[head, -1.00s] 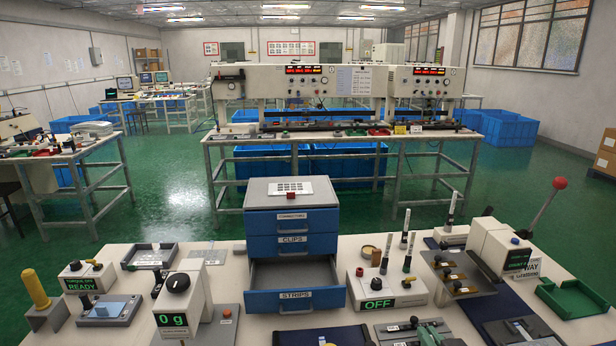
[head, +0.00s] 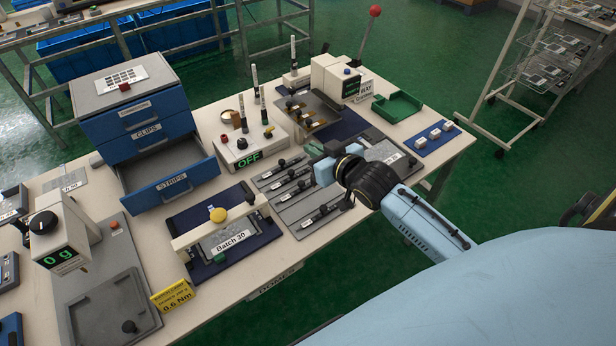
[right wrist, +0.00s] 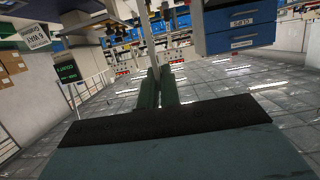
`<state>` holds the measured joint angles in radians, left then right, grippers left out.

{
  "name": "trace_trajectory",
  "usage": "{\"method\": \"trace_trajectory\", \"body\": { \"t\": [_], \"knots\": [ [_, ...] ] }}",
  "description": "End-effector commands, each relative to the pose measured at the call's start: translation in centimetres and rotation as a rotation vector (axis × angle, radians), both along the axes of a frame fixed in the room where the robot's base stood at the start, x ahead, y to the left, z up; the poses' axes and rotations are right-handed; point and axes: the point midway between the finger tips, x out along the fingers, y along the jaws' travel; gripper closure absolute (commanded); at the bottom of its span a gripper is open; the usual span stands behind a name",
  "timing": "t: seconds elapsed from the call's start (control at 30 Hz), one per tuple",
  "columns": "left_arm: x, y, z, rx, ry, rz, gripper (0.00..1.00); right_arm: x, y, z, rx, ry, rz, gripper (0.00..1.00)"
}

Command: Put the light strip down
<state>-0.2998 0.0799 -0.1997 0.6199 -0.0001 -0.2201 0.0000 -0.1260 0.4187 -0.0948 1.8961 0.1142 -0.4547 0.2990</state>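My right gripper (head: 318,152) reaches in from the right over the right part of the bench, above the flat grey fixtures. I cannot pick out a light strip with certainty in either view. The drawer labelled STRIPS (head: 172,187) is pulled open and looks empty. My left gripper is not in view.
A fixture marked Batch 30 (head: 230,242) with a pale bar and yellow knob stands at the front. Grey slotted plates (head: 305,205) lie beside it. A box reading OFF (head: 250,157), a green tray (head: 398,106) and a blue mat with pale blocks (head: 434,138) are further right.

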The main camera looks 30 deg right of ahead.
Motion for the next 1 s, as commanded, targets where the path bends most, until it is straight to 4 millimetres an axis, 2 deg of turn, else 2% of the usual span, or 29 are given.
{"method": "trace_trajectory", "body": {
  "t": [0.03,0.1,0.27,0.5,0.93,1.0],
  "knots": [
    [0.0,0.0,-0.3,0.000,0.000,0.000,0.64,0.0,0.0,-1.3,0.001,0.004,-0.002,1.00],
    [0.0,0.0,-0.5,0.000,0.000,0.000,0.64,0.0,0.0,-2.5,0.000,0.003,-0.001,1.00],
    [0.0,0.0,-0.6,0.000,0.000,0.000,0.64,0.0,0.1,-3.9,0.000,0.002,0.000,1.00],
    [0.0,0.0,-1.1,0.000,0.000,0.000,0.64,0.0,0.1,-7.0,-0.001,0.001,0.000,1.00],
    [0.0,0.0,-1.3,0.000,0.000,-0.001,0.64,0.0,0.1,-7.7,-0.001,0.001,0.001,1.00],
    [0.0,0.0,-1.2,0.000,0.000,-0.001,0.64,0.0,0.1,-7.6,-0.001,0.000,0.001,0.88]
  ]
}}
